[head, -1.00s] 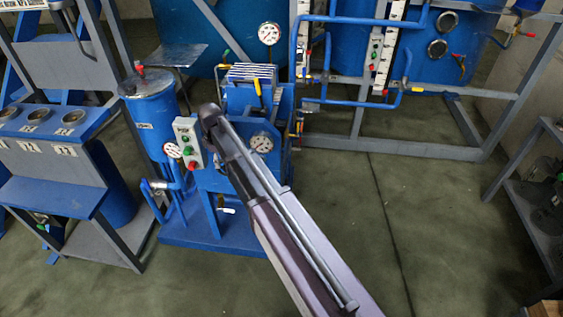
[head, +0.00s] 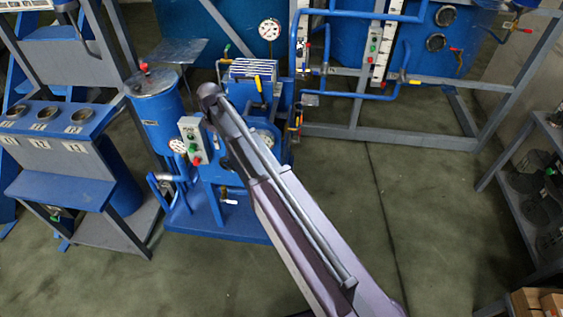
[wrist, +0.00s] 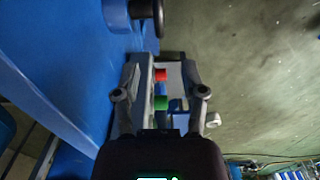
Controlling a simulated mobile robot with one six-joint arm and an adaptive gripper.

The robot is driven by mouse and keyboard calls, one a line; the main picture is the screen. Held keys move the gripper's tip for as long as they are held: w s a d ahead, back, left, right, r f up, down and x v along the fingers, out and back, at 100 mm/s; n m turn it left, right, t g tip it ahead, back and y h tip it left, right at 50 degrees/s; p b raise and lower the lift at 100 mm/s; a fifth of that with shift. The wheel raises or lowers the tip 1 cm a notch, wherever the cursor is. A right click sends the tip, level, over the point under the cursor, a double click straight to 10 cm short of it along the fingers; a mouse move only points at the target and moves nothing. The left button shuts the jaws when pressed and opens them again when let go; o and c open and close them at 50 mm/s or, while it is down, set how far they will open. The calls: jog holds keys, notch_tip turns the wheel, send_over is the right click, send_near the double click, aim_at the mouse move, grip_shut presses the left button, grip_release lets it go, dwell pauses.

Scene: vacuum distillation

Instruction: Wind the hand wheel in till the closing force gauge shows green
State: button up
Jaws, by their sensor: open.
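The blue press (head: 248,95) stands at the centre of the head view with its pale plates on top. A white-faced gauge (head: 263,139) on its front is mostly covered by my arm, so its reading is hidden. I cannot make out the hand wheel in the head view. In the wrist view, a dark rounded part (wrist: 148,14) on a blue mount at the top edge may be the wheel; I cannot tell. My gripper (wrist: 161,93) is open and empty, its fingers apart, with a button box showing between them.
The button box (head: 192,138) has red and green buttons. A blue cylinder (head: 160,118) and a small gauge (head: 177,146) stand left of the press. A blue-and-grey rack (head: 62,190) is further left. The floor (head: 420,210) at right is clear up to a grey shelf (head: 535,225).

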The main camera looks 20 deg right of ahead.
jog(key=s+d+r+m+p, duration=0.2)
jog(key=s+d+r+m, duration=0.1)
jog(key=s+d+m, duration=0.9)
jog(key=shift+s+d+m, duration=0.4)
jog(key=shift+s+d, duration=1.95)
jog(key=shift+s, duration=2)
jog(key=w+a+n, duration=0.4)
jog(key=w+a, duration=0.1)
jog(key=w, duration=0.1)
jog(key=w+a+f+n+b, duration=0.1)
jog(key=w+a+n, duration=0.3)
jog(key=w, duration=0.3)
jog(key=w+a+n, duration=0.4)
jog(key=w+a, duration=0.2)
jog(key=w, duration=0.1)
jog(key=shift+f, duration=0.4)
jog(key=shift+w+a+n, duration=0.2)
jog(key=shift+a+n, duration=0.15)
jog(key=shift+n, duration=0.05)
jog(key=shift+f+b, duration=0.25)
jog(key=shift+b, duration=0.15)
